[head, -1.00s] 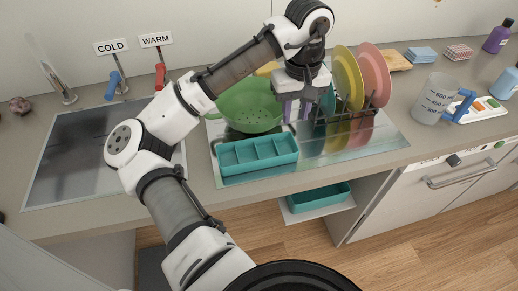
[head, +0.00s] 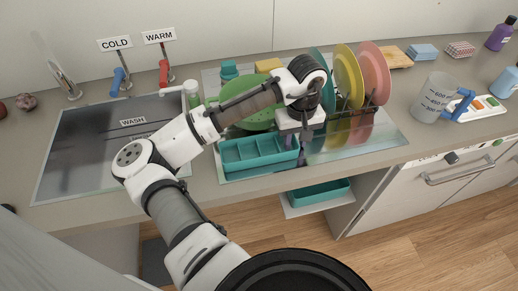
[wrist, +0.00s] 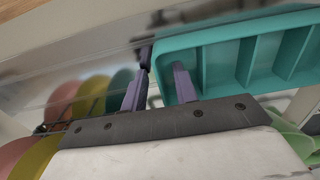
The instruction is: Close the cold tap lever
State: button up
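The cold tap lever has a blue handle (head: 117,81) and stands at the back of the counter below the COLD sign (head: 115,43) in the head view. A red warm lever (head: 163,72) stands just right of it, below the WARM sign (head: 159,36). My gripper (head: 302,143) is far to the right of the blue lever, low over the drying area beside the teal divided tray. In the wrist view my gripper's two purple fingers (wrist: 157,82) are apart with nothing held. The teal tray (wrist: 222,36) lies just beyond them. The cold lever is not in the wrist view.
A metal spout (head: 62,72) stands left of the levers, behind the sink (head: 75,165). My forearm passes over the green colander (head: 245,97). Upright plates (head: 373,72) stand in a rack right of my gripper. A measuring jug (head: 434,98) stands farther right.

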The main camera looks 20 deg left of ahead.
grip_shut()
jog(key=shift+r, duration=0.1)
dwell(0.3)
notch_tip(320, 180, up, 20)
jog(key=b, duration=0.2)
dwell(0.4)
